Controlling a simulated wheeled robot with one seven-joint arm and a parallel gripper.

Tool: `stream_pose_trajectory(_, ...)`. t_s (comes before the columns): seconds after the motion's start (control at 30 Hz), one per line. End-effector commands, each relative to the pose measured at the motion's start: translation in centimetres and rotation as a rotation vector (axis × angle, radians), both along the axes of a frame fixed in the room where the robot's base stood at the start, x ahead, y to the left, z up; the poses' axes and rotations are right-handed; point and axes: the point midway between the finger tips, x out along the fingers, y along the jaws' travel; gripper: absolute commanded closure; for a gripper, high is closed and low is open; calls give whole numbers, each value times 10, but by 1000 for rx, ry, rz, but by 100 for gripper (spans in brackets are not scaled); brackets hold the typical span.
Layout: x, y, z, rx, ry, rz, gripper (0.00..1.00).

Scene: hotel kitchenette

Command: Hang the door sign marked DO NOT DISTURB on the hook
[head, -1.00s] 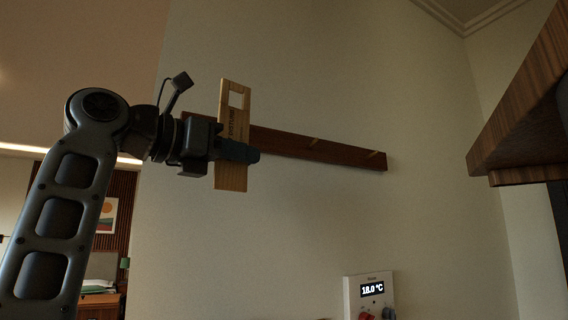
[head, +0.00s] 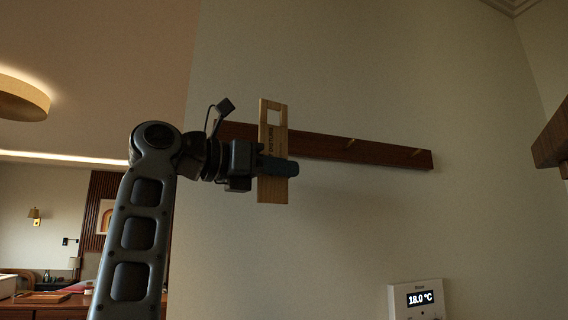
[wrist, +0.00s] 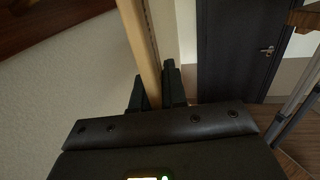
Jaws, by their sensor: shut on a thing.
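A light wooden door sign (head: 272,137) with a square cut-out near its top is upright in the head view. Dark lettering runs along it, too small and turned to read. My gripper (head: 280,167) is shut on the sign's lower half. In the wrist view the sign (wrist: 146,50) shows edge-on between the fingers of my gripper (wrist: 161,92). The sign hides part of the rail.
A white thermostat panel (head: 416,299) reading 18.0 °C is on the wall below the rail. A dark wooden cabinet or shelf edge (head: 552,137) juts in at the right. The wall between is clear. A dark door (wrist: 236,50) shows in the wrist view.

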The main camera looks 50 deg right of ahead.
Motion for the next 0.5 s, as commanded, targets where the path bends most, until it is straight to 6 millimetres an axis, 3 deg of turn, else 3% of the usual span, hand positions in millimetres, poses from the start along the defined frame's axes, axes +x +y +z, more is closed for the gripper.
stream_pose_trajectory(0.5,23,-16,-1,0,1,-1,100)
